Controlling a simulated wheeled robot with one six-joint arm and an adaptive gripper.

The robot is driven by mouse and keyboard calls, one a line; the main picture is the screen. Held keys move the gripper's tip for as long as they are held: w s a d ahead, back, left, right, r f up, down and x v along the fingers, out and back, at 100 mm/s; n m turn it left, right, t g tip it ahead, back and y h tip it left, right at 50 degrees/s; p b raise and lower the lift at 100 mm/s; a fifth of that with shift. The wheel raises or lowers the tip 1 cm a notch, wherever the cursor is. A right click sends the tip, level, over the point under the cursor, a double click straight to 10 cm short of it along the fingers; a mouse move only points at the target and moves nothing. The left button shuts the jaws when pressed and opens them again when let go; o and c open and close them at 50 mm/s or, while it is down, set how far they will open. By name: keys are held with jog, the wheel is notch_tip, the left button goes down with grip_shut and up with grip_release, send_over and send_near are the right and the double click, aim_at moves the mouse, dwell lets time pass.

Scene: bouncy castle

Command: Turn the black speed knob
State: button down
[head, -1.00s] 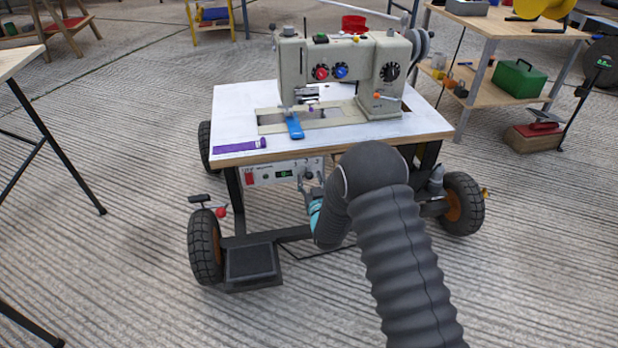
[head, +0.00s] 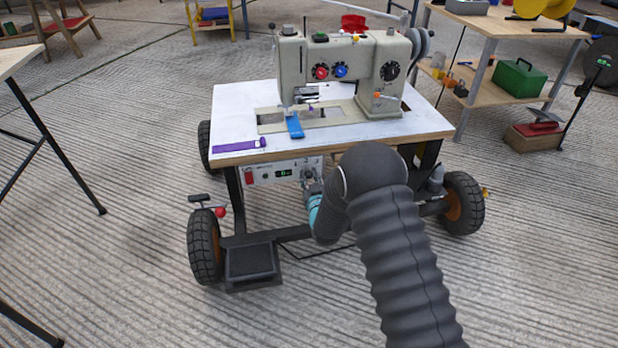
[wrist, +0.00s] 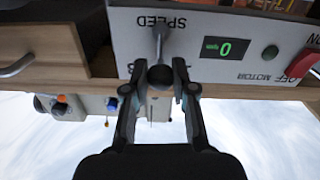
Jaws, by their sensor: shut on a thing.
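The black speed knob (wrist: 160,76) is on the white control panel (wrist: 130,20) under the sewing table, beside the upside-down SPEED label in the wrist view. A grey bar (wrist: 159,42) stands out along it. My gripper (wrist: 159,66) has one finger on each side of the knob and is shut on it. In the head view my gripper (head: 312,184) is at the right end of the panel (head: 262,172) and mostly hides the knob. The green display (wrist: 225,48) reads 0.
The sewing machine (head: 340,62) stands on the wheeled table (head: 235,105) above. A pedal (head: 251,262) is low at the front left. Concrete floor is open around it.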

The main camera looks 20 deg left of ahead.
jog(key=shift+a+f, duration=0.1)
jog(key=shift+f, duration=0.05)
jog(key=n+b, duration=0.2)
jog(key=b, duration=0.1)
jog(key=shift+s+a+f+n, duration=0.1)
jog(key=shift+s+a+n, duration=0.1)
jog(key=shift+a+n, duration=0.15)
jog(key=shift+s+a+n+b, duration=0.15)
jog(key=shift+n+b, duration=0.2)
jog(key=shift+n, duration=0.4)
jog(key=shift+s+a+n+b, duration=0.15)
jog(key=shift+n+b, duration=0.15)
jog(key=shift+n, duration=0.4)
jog(key=c, duration=0.9)
grip_release()
jog(key=shift+a, duration=0.15)
jog(key=shift+c, duration=0.2)
jog(key=shift+w, duration=0.1)
jog(key=shift+d, duration=0.2)
